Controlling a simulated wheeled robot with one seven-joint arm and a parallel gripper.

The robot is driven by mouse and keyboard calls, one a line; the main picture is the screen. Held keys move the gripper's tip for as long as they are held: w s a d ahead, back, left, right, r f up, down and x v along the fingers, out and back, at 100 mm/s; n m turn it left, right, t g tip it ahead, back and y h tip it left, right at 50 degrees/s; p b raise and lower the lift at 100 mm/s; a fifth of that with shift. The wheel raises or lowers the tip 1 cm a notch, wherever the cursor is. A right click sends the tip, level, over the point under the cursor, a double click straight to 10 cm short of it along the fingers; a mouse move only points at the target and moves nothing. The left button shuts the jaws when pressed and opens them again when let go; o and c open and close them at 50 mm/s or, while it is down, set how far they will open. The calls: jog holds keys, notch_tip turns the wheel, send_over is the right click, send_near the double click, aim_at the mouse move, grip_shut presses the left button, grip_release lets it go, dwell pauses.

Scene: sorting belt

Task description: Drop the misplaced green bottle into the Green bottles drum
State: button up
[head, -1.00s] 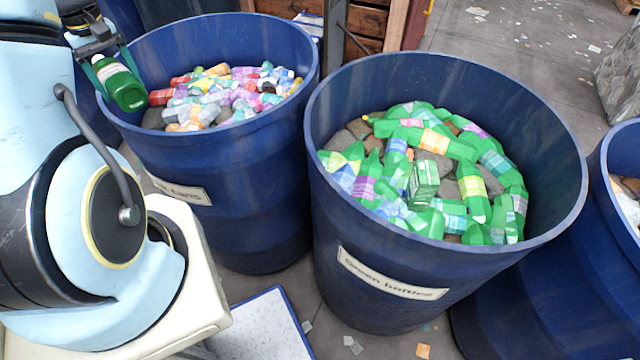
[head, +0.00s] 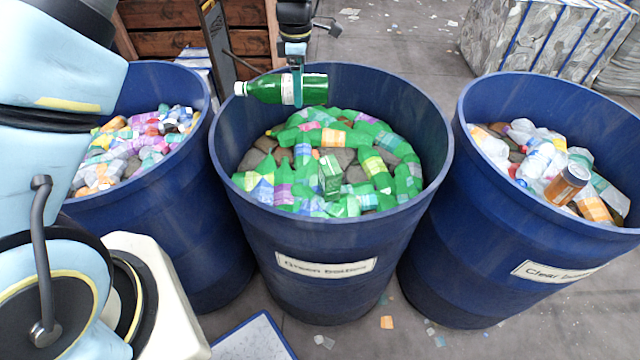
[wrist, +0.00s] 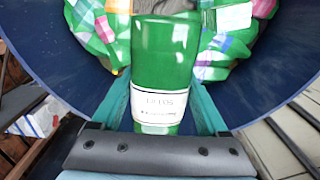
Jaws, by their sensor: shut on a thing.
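A green bottle (head: 268,89) with a white cap and pale label is held sideways by my gripper (head: 296,88) at the back rim of the middle drum in the head view. In the wrist view the bottle (wrist: 163,60) lies between the two teal fingers of my gripper (wrist: 170,105), which are shut on it. The Green bottles drum (head: 325,235) is blue with a white label on its front. It holds several green bottles with coloured labels, and these show beyond the held bottle in the wrist view.
A blue drum of mixed cans (head: 190,235) stands to the left. A drum labelled Clear (head: 500,230) stands to the right; an orange-brown can (head: 567,184) lies on its contents. Wooden crates (head: 200,35) stand behind. Litter is scattered on the floor.

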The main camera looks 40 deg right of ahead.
jog(key=s+d+n, duration=0.2)
jog(key=s+d, duration=0.4)
jog(key=s, duration=0.2)
notch_tip(320, 180, down, 6)
jog(key=b, duration=0.2)
jog(key=shift+w+d+b, duration=0.2)
jog(key=shift+w+b, duration=0.05)
jog(key=shift+b, duration=0.15)
jog(key=o, duration=1.2)
jog(key=shift+r, duration=0.1)
notch_tip(320, 180, up, 11)
jog(key=b, duration=0.3)
jog(key=shift+f, duration=0.2)
jog(key=shift+w+a, duration=0.1)
